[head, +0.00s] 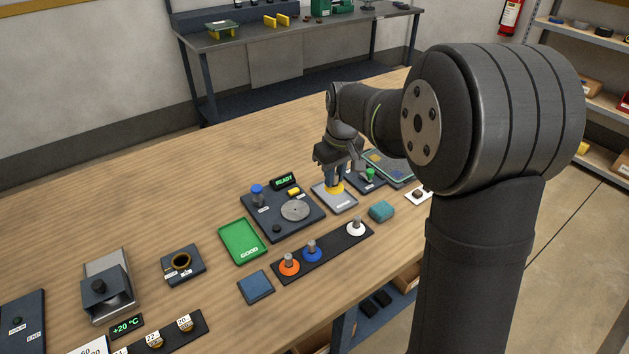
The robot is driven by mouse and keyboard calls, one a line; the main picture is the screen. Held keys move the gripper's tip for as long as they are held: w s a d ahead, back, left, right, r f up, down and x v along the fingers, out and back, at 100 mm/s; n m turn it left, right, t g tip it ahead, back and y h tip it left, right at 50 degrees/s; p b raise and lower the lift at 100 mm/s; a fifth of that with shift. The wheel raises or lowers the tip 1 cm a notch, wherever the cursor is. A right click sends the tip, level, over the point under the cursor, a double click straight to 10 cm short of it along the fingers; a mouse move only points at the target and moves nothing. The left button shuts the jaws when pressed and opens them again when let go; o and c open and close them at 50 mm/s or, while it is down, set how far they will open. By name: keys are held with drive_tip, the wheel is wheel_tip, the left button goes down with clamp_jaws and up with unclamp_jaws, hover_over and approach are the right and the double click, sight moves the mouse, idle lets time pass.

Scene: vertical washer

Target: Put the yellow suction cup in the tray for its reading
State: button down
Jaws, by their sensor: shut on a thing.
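The yellow suction cup (334,188) is at the lower end of my gripper (334,178), which is shut on it. The cup is over a light grey plate (344,206); I cannot tell whether it touches the plate. A green tray (236,225) labelled GOOD lies to the left and looks empty. My gripper hides the upper part of the cup.
A dark tester (262,226) with a disc and a READY display (285,181) stands between plate and green tray. A dark strip (330,249) holds orange, blue and white cups. A teal block (381,211) and a blue pad (256,287) lie nearby.

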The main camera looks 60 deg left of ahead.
drive_tip(key=shift+w+d+r, duration=0.1)
drive_tip(key=shift+d+r, duration=0.1)
drive_tip(key=shift+d, duration=0.05)
drive_tip(key=s+a+f+n, duration=0.1)
drive_tip(key=s+a+f, duration=0.1)
drive_tip(key=s, duration=0.5)
drive_tip(key=s+a+f+n, duration=0.2)
drive_tip(key=s+a+f, duration=0.1)
drive_tip(key=s, duration=0.5)
drive_tip(key=s+a+f+n, duration=0.2)
drive_tip(key=s+f, duration=0.1)
drive_tip(key=s, duration=0.5)
drive_tip(key=shift+s+a+g, duration=0.1)
drive_tip(key=shift+a+g, duration=0.2)
drive_tip(key=shift+a, duration=0.1)
drive_tip(key=shift+s+a+f, duration=0.2)
drive_tip(key=shift+s+f, duration=0.05)
drive_tip(key=shift+s, duration=0.05)
drive_tip(key=shift+f, duration=1.9)
drive_tip(key=shift+f, duration=0.15)
drive_tip(key=c, duration=1.3)
unclamp_jaws()
